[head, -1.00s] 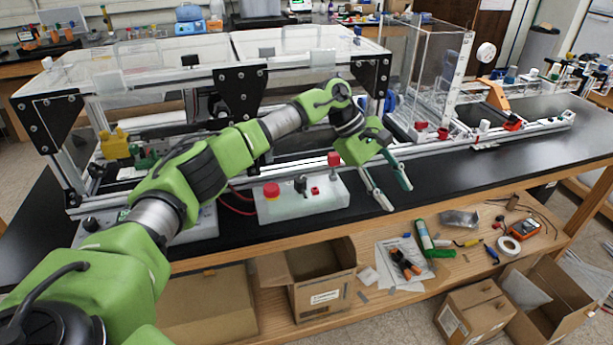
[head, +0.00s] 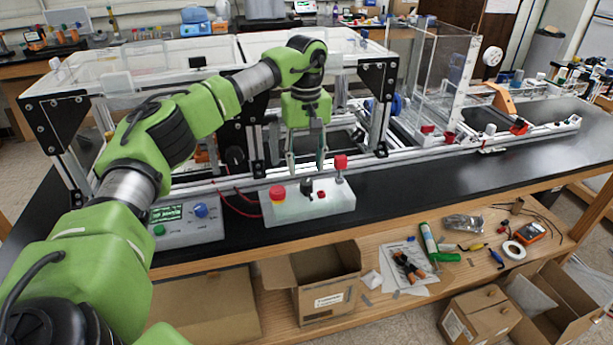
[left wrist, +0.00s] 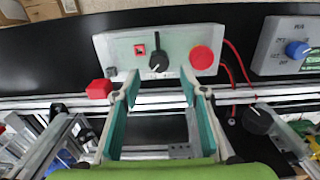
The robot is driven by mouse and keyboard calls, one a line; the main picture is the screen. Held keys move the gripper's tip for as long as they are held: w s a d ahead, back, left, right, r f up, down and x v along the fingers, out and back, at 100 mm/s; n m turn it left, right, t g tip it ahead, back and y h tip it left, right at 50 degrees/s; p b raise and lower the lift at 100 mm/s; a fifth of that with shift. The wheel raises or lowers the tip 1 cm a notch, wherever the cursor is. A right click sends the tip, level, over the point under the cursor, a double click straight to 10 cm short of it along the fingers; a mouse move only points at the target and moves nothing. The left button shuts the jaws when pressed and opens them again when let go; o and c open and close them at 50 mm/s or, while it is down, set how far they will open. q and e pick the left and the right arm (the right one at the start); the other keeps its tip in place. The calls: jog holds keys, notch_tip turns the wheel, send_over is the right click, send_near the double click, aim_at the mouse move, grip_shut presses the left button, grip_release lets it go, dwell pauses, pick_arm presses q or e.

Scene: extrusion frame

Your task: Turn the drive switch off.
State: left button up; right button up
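A pale control box (head: 325,203) stands at the table's front edge. It carries a red mushroom button (head: 277,192), a black rotary switch (head: 306,186) and a small red rocker switch (head: 321,195). In the left wrist view, the black switch (left wrist: 158,62) has a white pointer mark, and the small red switch (left wrist: 140,49) sits beside it. No label tells which is the drive switch. My left gripper (head: 307,170) points down, open and empty, just above and behind the box. In the wrist view its fingertips (left wrist: 160,80) lie either side of the black switch, apart from it. My right gripper is out of view.
A red-topped post (head: 340,163) stands close to the box's right end. A grey unit (head: 185,235) with a blue knob and display is to the left. Red cables (head: 237,205) run between them. Aluminium rails and the frame lie behind. The black tabletop is free to the right.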

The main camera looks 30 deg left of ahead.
aim_at(306, 182)
pick_arm(q)
notch_tip(306, 182, down, 5)
jog(key=shift+f+p, duration=0.1)
jog(key=shift+p, duration=0.25)
jog(key=c, duration=1.1)
